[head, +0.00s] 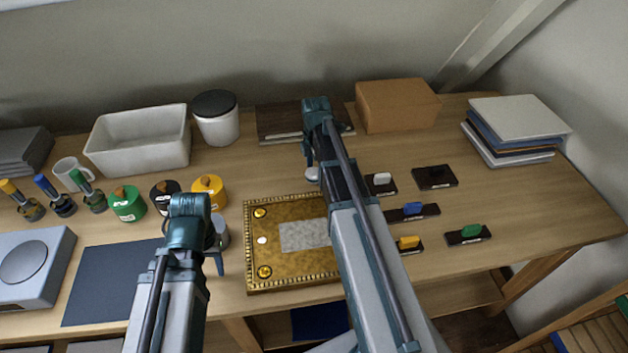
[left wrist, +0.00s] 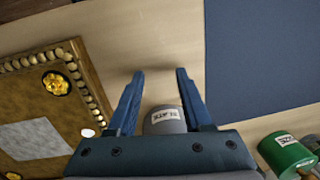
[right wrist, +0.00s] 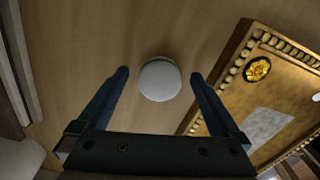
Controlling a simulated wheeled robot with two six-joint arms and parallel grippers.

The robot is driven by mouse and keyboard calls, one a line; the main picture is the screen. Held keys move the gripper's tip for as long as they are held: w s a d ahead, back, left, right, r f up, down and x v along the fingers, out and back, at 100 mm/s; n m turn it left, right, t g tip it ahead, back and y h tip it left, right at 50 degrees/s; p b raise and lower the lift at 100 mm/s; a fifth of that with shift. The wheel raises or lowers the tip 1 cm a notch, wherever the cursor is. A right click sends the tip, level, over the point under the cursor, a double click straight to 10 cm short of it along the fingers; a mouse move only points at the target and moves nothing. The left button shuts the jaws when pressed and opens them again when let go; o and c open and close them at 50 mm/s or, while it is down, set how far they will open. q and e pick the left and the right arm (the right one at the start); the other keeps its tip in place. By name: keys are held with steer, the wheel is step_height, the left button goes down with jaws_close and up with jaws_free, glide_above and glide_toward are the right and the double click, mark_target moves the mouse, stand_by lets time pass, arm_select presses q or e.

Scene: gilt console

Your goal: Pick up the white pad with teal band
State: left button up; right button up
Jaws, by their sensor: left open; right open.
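A round white pad (right wrist: 160,82) lies on the wooden table in the right wrist view. In the head view a sliver of the white pad (head: 312,174) shows beside my right gripper (head: 312,158), which hides the rest. My right gripper is open, with its fingers (right wrist: 160,75) on either side of the pad in the picture; contact cannot be told. My left gripper (left wrist: 160,74) is open, above a grey pot labelled SLATE (left wrist: 165,120) that shows between its fingers.
An ornate gilt panel (head: 262,225) lies between the arms. Green (head: 127,204), black and yellow (head: 208,190) pots stand left of it. Several dark blocks with coloured handles (head: 412,211) lie to the right. A white bin (head: 138,140) and cardboard box (head: 398,105) stand behind.

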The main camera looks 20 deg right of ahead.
mark_target(316, 171)
steer(key=c, duration=1.4)
arm_select(q)
steer(key=shift+r, duration=0.2)
arm_select(e)
steer(key=shift+r, duration=0.15)
arm_select(q)
step_height(316, 171, up, 3)
steer(key=p, duration=0.3)
steer(key=shift+f, duration=0.2)
arm_select(e)
step_height(316, 171, up, 3)
steer(key=shift+f, duration=0.15)
arm_select(q)
steer(key=shift+r+p, duration=0.45)
steer(key=shift+r, duration=0.05)
arm_select(e)
steer(key=shift+r, duration=0.5)
arm_select(q)
steer(key=shift+r+p, duration=0.55)
arm_select(e)
steer(key=s+a, duration=0.2)
steer(key=s, duration=0.3)
steer(key=s+a, duration=0.2)
steer(key=s, duration=0.2)
steer(key=s+a+r, duration=0.1)
steer(key=s+a, duration=0.1)
steer(key=s, duration=0.3)
steer(key=shift+s+a, duration=0.25)
steer(key=shift+s, duration=0.1)
